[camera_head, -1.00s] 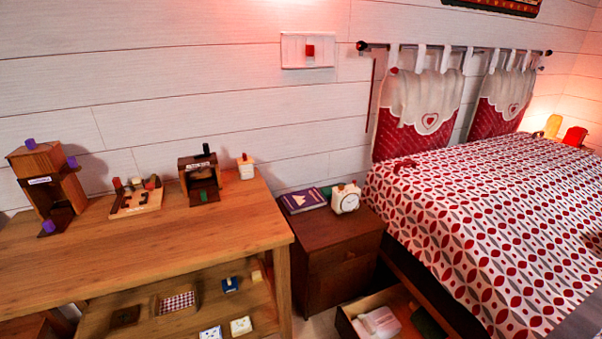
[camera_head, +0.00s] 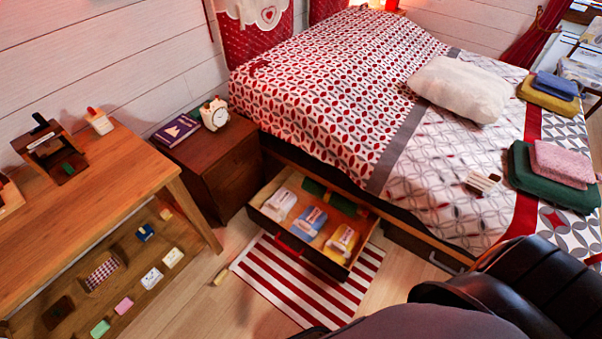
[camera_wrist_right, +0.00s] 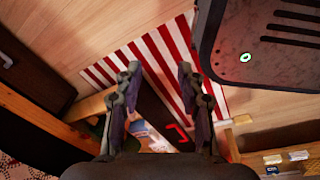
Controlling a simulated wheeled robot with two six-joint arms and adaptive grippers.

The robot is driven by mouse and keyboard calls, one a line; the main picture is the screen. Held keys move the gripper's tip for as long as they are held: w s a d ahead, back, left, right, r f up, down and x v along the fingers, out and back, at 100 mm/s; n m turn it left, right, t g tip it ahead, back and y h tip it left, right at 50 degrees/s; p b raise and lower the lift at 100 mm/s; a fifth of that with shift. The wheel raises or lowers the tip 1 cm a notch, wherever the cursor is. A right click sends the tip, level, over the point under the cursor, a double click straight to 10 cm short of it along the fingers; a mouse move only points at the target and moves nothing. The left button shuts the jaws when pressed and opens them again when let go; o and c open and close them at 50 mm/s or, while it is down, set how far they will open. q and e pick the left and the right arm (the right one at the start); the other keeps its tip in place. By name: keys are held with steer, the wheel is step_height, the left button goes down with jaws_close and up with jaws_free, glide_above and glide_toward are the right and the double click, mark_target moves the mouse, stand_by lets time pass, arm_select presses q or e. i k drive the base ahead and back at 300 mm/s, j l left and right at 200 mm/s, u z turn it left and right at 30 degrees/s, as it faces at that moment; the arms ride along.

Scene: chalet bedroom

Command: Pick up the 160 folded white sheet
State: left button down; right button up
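An open under-bed drawer (camera_head: 268,213) holds a row of folded, banded bundles. A white bundle (camera_head: 280,204) lies at the left, a blue one (camera_head: 309,222) in the middle, and a white and yellow one (camera_head: 342,240) at the right. Their labels are too small to read, so I cannot tell which is the 160 sheet. My right gripper (camera_wrist_right: 158,80) is open and empty in the right wrist view, with the drawer's red handle (camera_wrist_right: 180,131) and a pale bundle (camera_wrist_right: 148,133) beyond its fingers. My left gripper is not in view.
The bed (camera_head: 340,65) carries a pillow (camera_head: 462,88), green and pink folded towels (camera_head: 570,162) and a small striped item (camera_head: 483,181). A nightstand (camera_head: 222,170) and wooden table (camera_head: 110,190) stand left. A striped rug (camera_head: 270,270) lies before the drawer; floor between is mostly clear.

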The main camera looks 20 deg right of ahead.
mark_target(277, 207)
steer(key=k+l+z, duration=0.15)
steer(key=k+z, duration=0.3)
steer(key=l+z, duration=0.1)
steer(key=z, duration=0.4)
steer(key=l+z, duration=0.1)
steer(key=z, duration=0.4)
steer(key=l+z, duration=0.1)
steer(key=z, duration=0.4)
steer(key=i+j, duration=0.05)
